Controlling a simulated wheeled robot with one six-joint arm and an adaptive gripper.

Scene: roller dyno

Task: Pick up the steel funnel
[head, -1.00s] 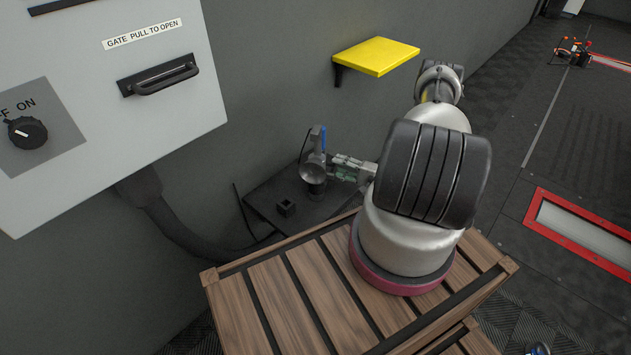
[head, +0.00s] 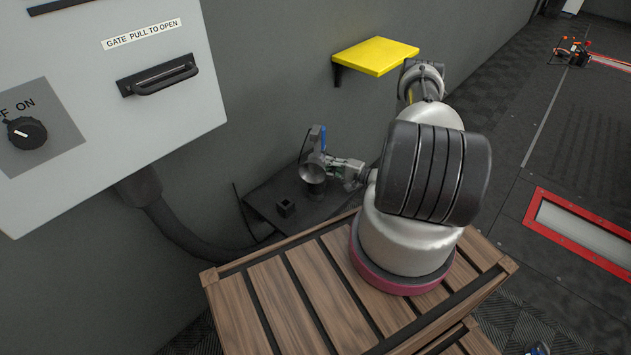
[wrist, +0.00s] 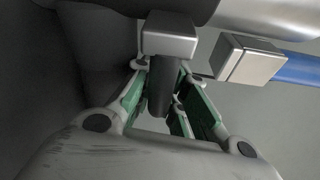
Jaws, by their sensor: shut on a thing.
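The steel funnel (head: 312,173) sits over a dark cylinder (head: 316,189) on the dark low shelf by the wall, wide mouth up. My gripper (head: 328,161) reaches in from the right and meets the funnel's right side. In the wrist view my gripper (wrist: 162,90) has its green-padded fingers around a dark bar with a steel block on its end, which looks like the funnel's handle. The gripper is shut on it. The funnel's cone cannot be made out clearly in the wrist view.
A blue lever (head: 323,138) stands just behind the funnel; it is close on the right in the wrist view (wrist: 298,69). A small black block (head: 286,207) sits on the dark shelf (head: 262,200). A yellow shelf (head: 376,56) juts from the wall above.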

